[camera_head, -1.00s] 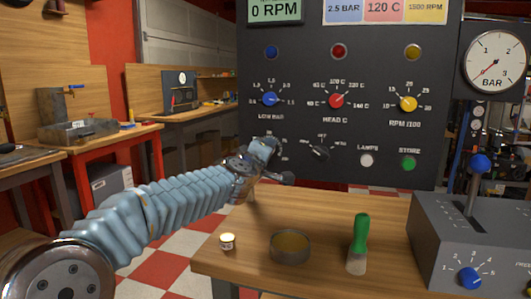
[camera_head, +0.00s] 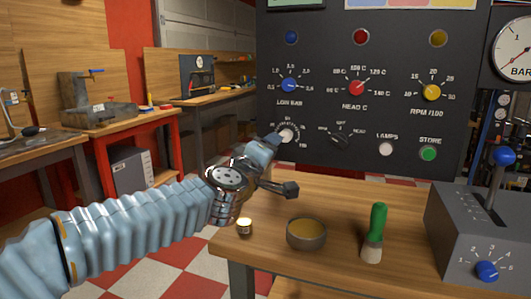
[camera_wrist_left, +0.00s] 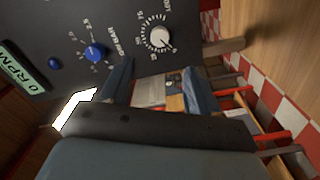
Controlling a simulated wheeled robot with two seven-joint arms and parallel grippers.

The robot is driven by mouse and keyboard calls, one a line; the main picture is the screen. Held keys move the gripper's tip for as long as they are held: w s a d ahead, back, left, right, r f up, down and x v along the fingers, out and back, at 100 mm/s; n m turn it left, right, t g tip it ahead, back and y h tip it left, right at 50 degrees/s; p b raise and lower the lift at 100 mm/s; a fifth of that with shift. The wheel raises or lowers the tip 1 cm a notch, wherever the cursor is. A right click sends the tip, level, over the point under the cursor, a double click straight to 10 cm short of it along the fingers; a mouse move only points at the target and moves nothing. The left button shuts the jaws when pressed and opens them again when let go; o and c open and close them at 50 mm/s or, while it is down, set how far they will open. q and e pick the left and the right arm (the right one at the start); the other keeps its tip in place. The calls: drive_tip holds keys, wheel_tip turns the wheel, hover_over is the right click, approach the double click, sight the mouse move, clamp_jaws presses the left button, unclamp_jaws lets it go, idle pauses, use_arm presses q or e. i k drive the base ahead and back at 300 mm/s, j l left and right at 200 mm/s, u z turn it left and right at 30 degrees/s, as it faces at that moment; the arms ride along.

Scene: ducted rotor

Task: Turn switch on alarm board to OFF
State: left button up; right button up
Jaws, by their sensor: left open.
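The dark alarm board (camera_head: 310,65) stands behind the wooden table. A small black rotary switch (camera_head: 341,139) sits low on it, between a white knob and a white lamp button. It looks tilted, and its small labels are too blurred to read surely now. My left gripper (camera_head: 280,168) is open and empty, in front of the board's lower left part, below the white knob (camera_head: 286,133) and left of the black switch. In the left wrist view, the open fingers (camera_wrist_left: 160,75) have nothing between them; the white knob (camera_wrist_left: 160,38) is just beyond them. The black switch is not seen there.
Blue (camera_head: 289,85), red (camera_head: 357,88) and yellow (camera_head: 432,92) knobs are above. On the table (camera_head: 330,206) stand a small jar (camera_head: 245,227), a bowl (camera_head: 306,234), a green-handled brush (camera_head: 375,232) and a grey lever box (camera_head: 470,220) at right.

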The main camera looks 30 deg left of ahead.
sight(339, 139)
drive_tip(key=k+l, duration=0.2)
drive_tip(key=k, duration=0.3)
drive_tip(key=k+l, duration=0.15)
drive_tip(key=k, duration=0.35)
